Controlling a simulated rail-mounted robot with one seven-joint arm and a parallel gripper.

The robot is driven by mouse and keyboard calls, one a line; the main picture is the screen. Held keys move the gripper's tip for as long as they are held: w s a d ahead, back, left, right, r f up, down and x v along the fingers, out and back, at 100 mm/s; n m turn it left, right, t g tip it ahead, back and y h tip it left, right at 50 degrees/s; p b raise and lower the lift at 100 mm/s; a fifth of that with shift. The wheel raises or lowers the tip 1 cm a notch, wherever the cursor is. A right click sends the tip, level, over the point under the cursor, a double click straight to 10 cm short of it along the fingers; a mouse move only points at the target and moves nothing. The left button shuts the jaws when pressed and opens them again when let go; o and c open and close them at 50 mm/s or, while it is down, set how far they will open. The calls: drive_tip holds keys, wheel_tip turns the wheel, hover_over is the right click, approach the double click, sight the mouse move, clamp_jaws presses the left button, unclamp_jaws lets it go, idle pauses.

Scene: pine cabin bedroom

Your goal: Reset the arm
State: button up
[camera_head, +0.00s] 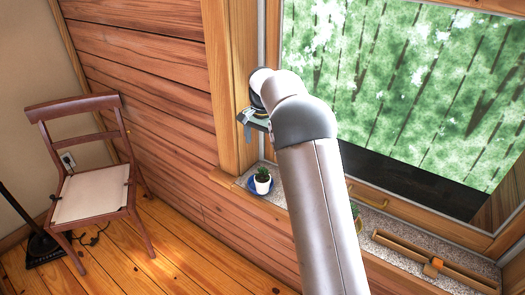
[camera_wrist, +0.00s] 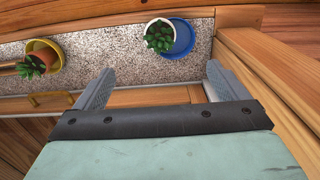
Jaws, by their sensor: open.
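My gripper (camera_head: 250,128) is up near the wooden window frame in the head view, above the sill. In the wrist view my gripper (camera_wrist: 158,88) shows its two grey fingers spread wide apart, with nothing between them. My arm reaches up across the middle of the head view and hides part of the window and sill. Beyond the fingertips lies the speckled sill (camera_wrist: 105,58), with a gap between them and it.
A small plant in a white pot (camera_head: 262,184) stands in a blue saucer (camera_wrist: 184,38) on the sill. A plant in a terracotta pot (camera_wrist: 42,58) stands farther along. A wooden piece (camera_head: 420,258) lies on the sill's right. A chair (camera_head: 92,190) stands left on open floor.

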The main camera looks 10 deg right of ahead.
drive_tip(key=shift+r, duration=0.1)
drive_tip(key=s+r+n+p, duration=0.1)
drive_tip(key=s+r+n, duration=0.2)
drive_tip(key=s, duration=0.7)
drive_tip(key=s+r+n, duration=0.2)
drive_tip(key=s+r, duration=0.2)
drive_tip(key=s, duration=0.7)
drive_tip(key=s+f+n, duration=0.2)
drive_tip(key=s, duration=0.8)
drive_tip(key=s+f+n+p, duration=0.1)
drive_tip(key=s+f+n, duration=0.1)
drive_tip(key=s, duration=0.8)
drive_tip(key=shift+a+f+n, duration=0.25)
drive_tip(key=shift+f+n, duration=0.05)
drive_tip(key=shift+f, duration=0.2)
drive_tip(key=shift+o, duration=0.8)
